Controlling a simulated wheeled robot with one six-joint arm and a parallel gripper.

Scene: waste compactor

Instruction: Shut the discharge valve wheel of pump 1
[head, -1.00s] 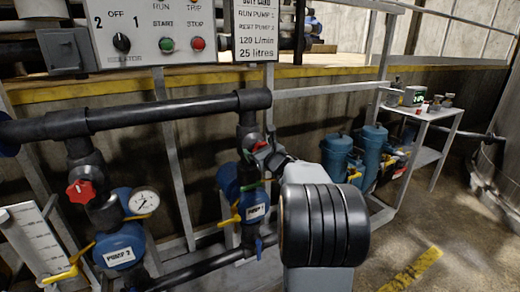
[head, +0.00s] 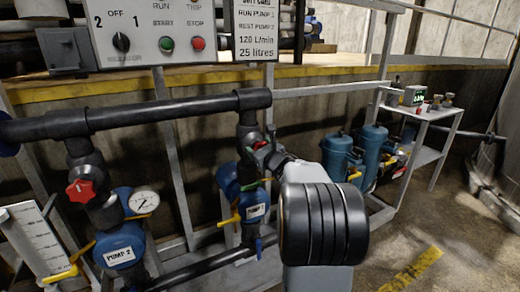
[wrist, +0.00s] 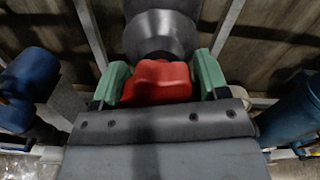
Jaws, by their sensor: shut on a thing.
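Pump 1 (head: 227,182) is the blue pump in the middle of the head view, with a PUMP 1 label. Its red valve wheel (wrist: 158,82) sits in front of a dark pipe body in the wrist view. My gripper (wrist: 160,78) has its two green fingers on the left and right sides of the red wheel, shut on it. In the head view my gripper (head: 264,156) reaches the riser above pump 1, and only a little red shows there. My arm hides part of that area. The wheel's turn angle cannot be told.
Pump 2 (head: 120,248) has its own red wheel (head: 82,191) and a gauge (head: 143,201) at the left. A control panel (head: 150,30) hangs above. Blue canisters (head: 338,158) and a small table (head: 440,112) stand at the right. Floor at right is open.

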